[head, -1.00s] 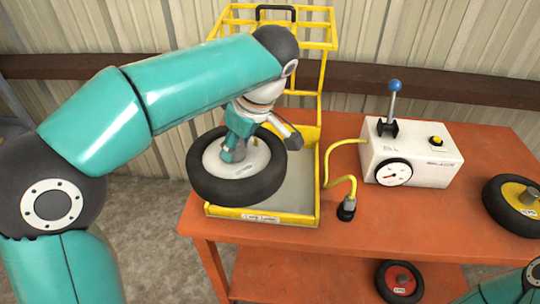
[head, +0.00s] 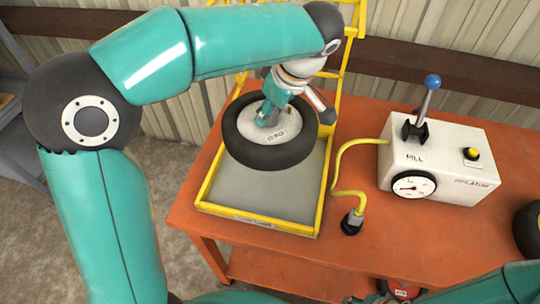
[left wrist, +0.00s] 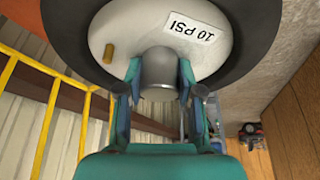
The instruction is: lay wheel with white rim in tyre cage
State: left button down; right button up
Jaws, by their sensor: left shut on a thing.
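The wheel with the white rim (head: 276,127) has a black tyre and hangs over the back part of the tyre cage. My left gripper (head: 268,112) is shut on its hub. In the left wrist view the fingers clasp the grey hub (left wrist: 158,75), beside a label reading 10 PSI and a brass valve. The tyre cage has a grey floor (head: 265,190) inside a low yellow rim, with yellow bars standing at its back. Bare floor shows in front of the wheel; the wheel hides the back part. I cannot tell whether the tyre touches the cage. My right gripper is not seen.
The cage stands on the left of an orange bench (head: 375,245). To its right are a yellow hose with a dark end fitting (head: 352,222) and a white box (head: 440,168) with a gauge, a blue-knobbed lever and a yellow button. A red-rimmed wheel (head: 398,288) is below.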

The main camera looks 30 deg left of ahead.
aim_at(288, 133)
pick_arm(q)
notch_tip(288, 133, down, 15)
jog(key=shift+r, duration=0.1)
dwell(0.5)
jog(key=c, duration=0.7)
grip_release()
jog(key=shift+c, duration=0.2)
jog(key=v, duration=1.2)
jog(key=shift+d, duration=0.1)
